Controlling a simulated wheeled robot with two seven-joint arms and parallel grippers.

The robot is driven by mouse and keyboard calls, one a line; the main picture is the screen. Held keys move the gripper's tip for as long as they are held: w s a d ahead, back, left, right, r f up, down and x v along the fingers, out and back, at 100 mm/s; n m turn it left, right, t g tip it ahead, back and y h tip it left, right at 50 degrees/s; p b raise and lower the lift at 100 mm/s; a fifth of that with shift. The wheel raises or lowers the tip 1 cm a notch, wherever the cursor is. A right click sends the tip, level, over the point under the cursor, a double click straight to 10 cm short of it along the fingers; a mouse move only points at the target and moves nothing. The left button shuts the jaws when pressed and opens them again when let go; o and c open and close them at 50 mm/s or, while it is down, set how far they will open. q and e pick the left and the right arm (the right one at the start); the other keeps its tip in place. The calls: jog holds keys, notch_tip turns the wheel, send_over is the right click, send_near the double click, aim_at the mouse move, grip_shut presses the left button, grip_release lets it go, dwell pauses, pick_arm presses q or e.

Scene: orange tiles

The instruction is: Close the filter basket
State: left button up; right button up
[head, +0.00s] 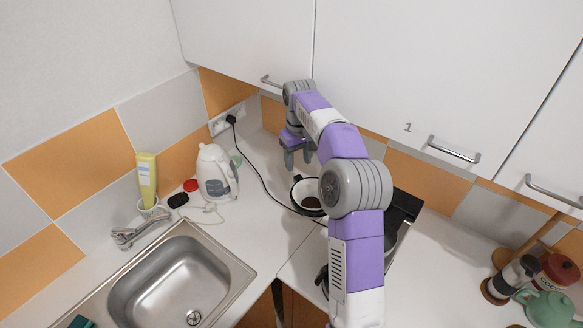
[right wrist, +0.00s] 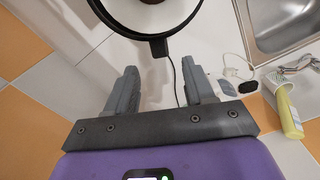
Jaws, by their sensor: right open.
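The filter basket (head: 309,211) shows in the head view as a round, dark-rimmed bowl with dark content, beside my right forearm. It looks swung out from the coffee machine (head: 403,207), which my arm mostly hides. In the right wrist view the basket's black rim (right wrist: 110,24) fills the top, with a small tab (right wrist: 159,47) at its edge. My right gripper (head: 299,158) is open and empty, on the far side of the basket near the wall. In the right wrist view its two fingers (right wrist: 158,72) are spread, with the tab just beyond them, apart from it. My left gripper is out of view.
A white kettle (head: 217,174) and its black cord stand left of the basket. A steel sink (head: 170,275) is at the front left. Wall cupboards (head: 430,80) hang above my arm. A teal teapot (head: 548,308) and jars stand at the far right.

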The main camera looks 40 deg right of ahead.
aim_at(298, 177)
notch_tip(298, 177, down, 6)
jog(key=shift+s, duration=0.1)
jog(key=shift+c, duration=0.4)
grip_shut()
